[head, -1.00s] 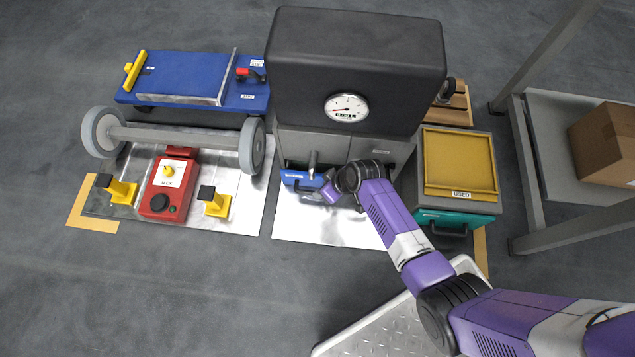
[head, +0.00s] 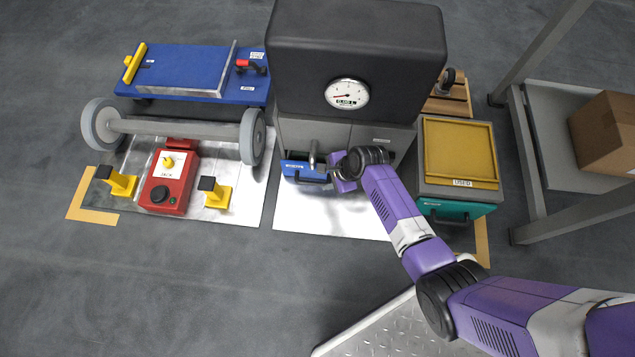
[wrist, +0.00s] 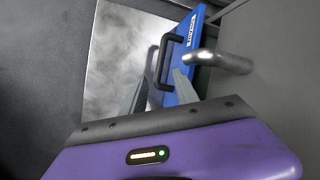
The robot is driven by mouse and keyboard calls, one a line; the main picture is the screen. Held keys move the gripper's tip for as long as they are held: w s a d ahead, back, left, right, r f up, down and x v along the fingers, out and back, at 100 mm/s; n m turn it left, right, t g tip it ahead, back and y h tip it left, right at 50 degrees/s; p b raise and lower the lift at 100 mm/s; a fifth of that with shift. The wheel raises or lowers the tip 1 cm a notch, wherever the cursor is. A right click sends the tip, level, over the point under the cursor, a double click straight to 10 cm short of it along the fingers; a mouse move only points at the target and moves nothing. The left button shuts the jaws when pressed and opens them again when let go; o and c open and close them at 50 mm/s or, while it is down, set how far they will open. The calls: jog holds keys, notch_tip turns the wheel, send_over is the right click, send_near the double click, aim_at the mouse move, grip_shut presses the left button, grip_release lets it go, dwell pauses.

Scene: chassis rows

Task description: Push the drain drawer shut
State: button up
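The drain drawer (head: 292,167) has a blue front with a black handle, low on the grey cabinet under the black tank. In the wrist view its blue front (wrist: 186,56) stands out from the grey cabinet face, with a dark gap behind it. A bent metal tap (head: 313,155) hangs over the drawer; it also shows in the wrist view (wrist: 222,62). My gripper (head: 338,172) is just right of the drawer front. In the wrist view its two fingers (wrist: 160,84) are apart, near the black handle (wrist: 166,62). Whether they touch it I cannot tell.
A teal drawer (head: 455,211) under a yellow tray (head: 458,152) stands at right. A red jack unit (head: 170,182) lies at left, below a wheeled axle (head: 180,127). A blue trolley (head: 185,72) is behind. A grey rack (head: 560,130) holds a cardboard box (head: 607,133).

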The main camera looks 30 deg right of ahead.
aim_at(316, 183)
jog(key=w+f+m+b, duration=0.1)
jog(key=f+b, duration=0.1)
jog(key=w+a+f+m+b, duration=0.1)
jog(key=f+m+b, duration=0.2)
jog(key=f+b, duration=0.1)
jog(key=f, duration=0.1)
jog(key=shift+w+a+f+m, duration=0.1)
jog(key=shift+w+a+m, duration=0.1)
jog(key=shift+w+m, duration=0.2)
dwell(0.3)
grip_shut()
dwell(1.3)
